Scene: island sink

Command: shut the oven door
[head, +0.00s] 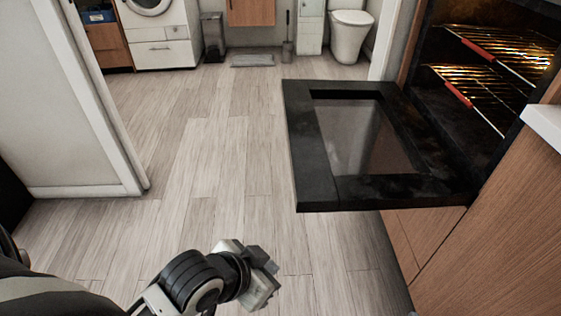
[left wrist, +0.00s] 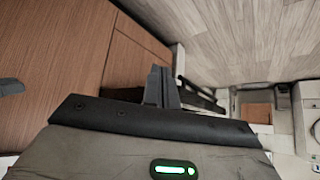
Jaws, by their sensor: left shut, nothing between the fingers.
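The oven door (head: 306,186) is black with a glass window. It is folded down and stands open, about level, on the right in the head view. The lit oven (head: 490,75) with its wire racks shows behind it. My left gripper (head: 268,274) is at the bottom middle of the head view, in front of and to the left of the door, apart from it. In the left wrist view its fingers (left wrist: 161,84) are together and empty, and a dark part of the door shows behind them.
Wooden cabinet fronts (head: 495,235) stand below and right of the door, with a white counter edge (head: 545,125) above. The wood floor (head: 215,160) left of the door is clear. A white wall end (head: 75,100) stands at left. A toilet (head: 350,35) and washing machine (head: 160,45) are far back.

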